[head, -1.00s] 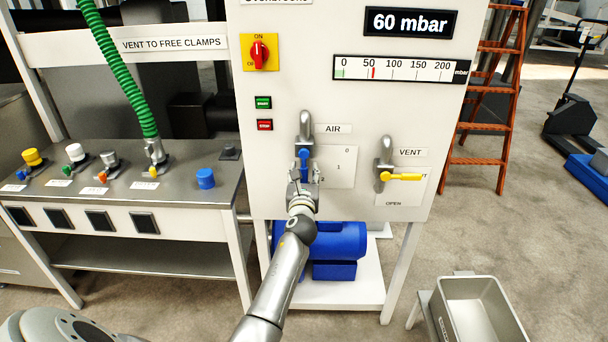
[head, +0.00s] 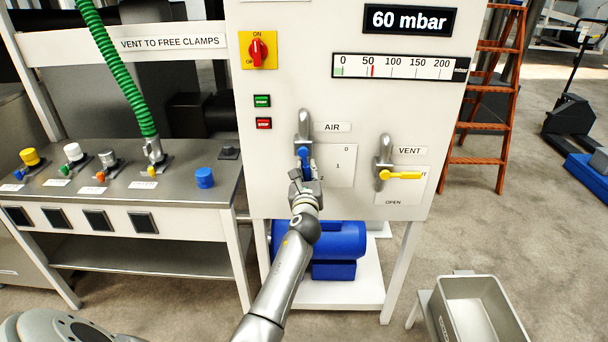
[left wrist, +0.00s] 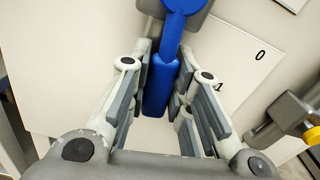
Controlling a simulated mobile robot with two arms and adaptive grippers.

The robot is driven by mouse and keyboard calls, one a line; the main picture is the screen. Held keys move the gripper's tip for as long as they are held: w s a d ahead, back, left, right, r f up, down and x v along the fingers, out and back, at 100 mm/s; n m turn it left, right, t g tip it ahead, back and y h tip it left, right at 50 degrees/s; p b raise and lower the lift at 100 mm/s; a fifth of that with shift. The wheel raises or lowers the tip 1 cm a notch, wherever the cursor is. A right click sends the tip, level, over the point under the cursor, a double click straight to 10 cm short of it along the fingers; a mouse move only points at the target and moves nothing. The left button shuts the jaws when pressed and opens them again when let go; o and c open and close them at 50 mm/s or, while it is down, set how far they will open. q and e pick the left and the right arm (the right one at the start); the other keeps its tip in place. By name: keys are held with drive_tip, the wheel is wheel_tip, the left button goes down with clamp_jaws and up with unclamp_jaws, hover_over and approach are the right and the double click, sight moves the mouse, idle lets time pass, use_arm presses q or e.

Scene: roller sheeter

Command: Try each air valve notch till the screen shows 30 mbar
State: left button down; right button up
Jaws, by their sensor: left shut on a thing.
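The air valve (head: 304,128) sits on the white panel above my left gripper, with its blue handle (left wrist: 165,70) hanging down. The notch plate (head: 341,166) beside it shows 0 and 1; other marks are hidden or outside the view. My left gripper (head: 305,179) is shut on the blue handle, whose lower end shows between the fingers in the left wrist view (left wrist: 162,95). The screen (head: 409,20) reads 60 mbar. The bar gauge (head: 400,67) below it has a red mark a little past 50. My right gripper is not in view.
The vent valve (head: 384,160) with a yellow handle stands right of the air valve. A red rotary switch (head: 257,52) and green and red buttons are at upper left. A bench (head: 120,190) with several coloured fittings stands left. A grey bin (head: 478,310) is at lower right.

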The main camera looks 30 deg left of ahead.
use_arm(q)
drive_tip(key=shift+w+d+r+n+b, duration=0.1)
drive_tip(key=shift+w+d+n+b, duration=0.15)
drive_tip(key=shift+n, duration=0.4)
drive_tip(key=shift+w+d+r+n+b, duration=0.15)
drive_tip(key=shift+d+n, duration=0.25)
drive_tip(key=shift+n, duration=0.3)
drive_tip(key=shift+w+d+r+n+b, duration=0.1)
drive_tip(key=shift+w+d+n+b, duration=0.15)
drive_tip(key=shift+n, duration=0.4)
drive_tip(key=shift+d, duration=0.1)
drive_tip(key=c, duration=1.3)
unclamp_jaws()
drive_tip(key=shift+s, duration=0.15)
drive_tip(key=v, duration=1.2)
